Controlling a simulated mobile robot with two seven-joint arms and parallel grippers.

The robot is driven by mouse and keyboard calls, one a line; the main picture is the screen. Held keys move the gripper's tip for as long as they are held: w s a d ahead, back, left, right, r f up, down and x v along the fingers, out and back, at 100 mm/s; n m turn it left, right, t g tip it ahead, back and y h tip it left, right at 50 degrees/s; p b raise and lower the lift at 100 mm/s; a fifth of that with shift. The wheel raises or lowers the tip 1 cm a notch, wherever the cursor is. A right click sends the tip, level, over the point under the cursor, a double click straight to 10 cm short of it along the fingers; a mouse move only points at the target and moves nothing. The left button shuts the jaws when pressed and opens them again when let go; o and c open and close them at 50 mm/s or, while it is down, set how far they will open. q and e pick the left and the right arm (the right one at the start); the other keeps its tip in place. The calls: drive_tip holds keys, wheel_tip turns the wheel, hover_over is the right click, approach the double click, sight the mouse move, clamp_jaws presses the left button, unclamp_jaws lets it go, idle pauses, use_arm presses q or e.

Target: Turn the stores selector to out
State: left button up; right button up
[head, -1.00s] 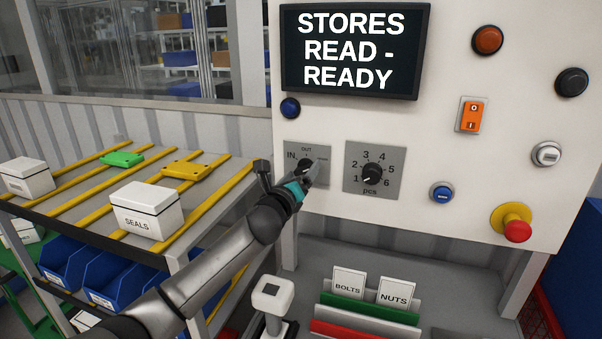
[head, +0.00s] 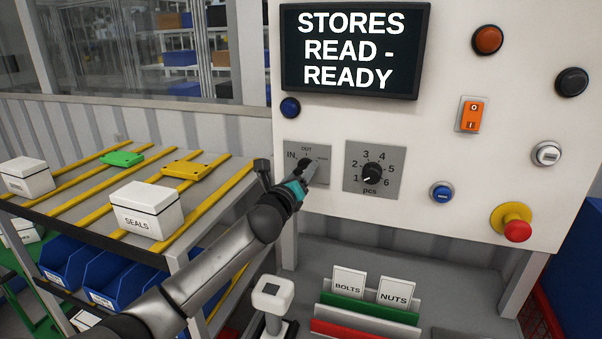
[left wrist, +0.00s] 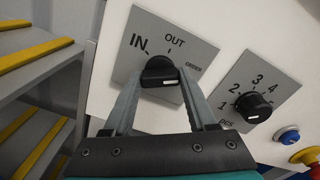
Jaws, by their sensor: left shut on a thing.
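The stores selector is a black knob (left wrist: 158,72) on a grey plate (left wrist: 203,58) marked IN, OUT and ORDER. In the head view its plate (head: 322,176) is on the left of the white panel, and the knob is partly covered by my fingers. My left gripper (head: 307,167) is shut on the knob; in the left wrist view its two grey fingers (left wrist: 160,80) reach either side of it. A short white mark shows on the knob's near face. I cannot tell for sure which label the knob points to. My right gripper is out of view.
The pcs dial (head: 372,173) is close to the right of the selector. A blue button (head: 442,193) and a red emergency stop (head: 516,230) are farther right. The screen (head: 352,50) above reads STORES READ - READY. A rack with a SEALS box (head: 146,212) stands left.

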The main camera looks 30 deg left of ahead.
use_arm(q)
drive_tip(key=shift+c, duration=0.8)
drive_tip(key=n+p, duration=0.1)
drive_tip(key=n, duration=0.3)
drive_tip(key=shift+n+p, duration=0.3)
drive_tip(key=shift+n, duration=0.1)
drive_tip(key=n+p, duration=0.1)
drive_tip(key=n, duration=0.2)
drive_tip(key=shift+n, duration=0.3)
drive_tip(key=shift+n+p, duration=0.3)
drive_tip(key=shift+n, duration=1.3)
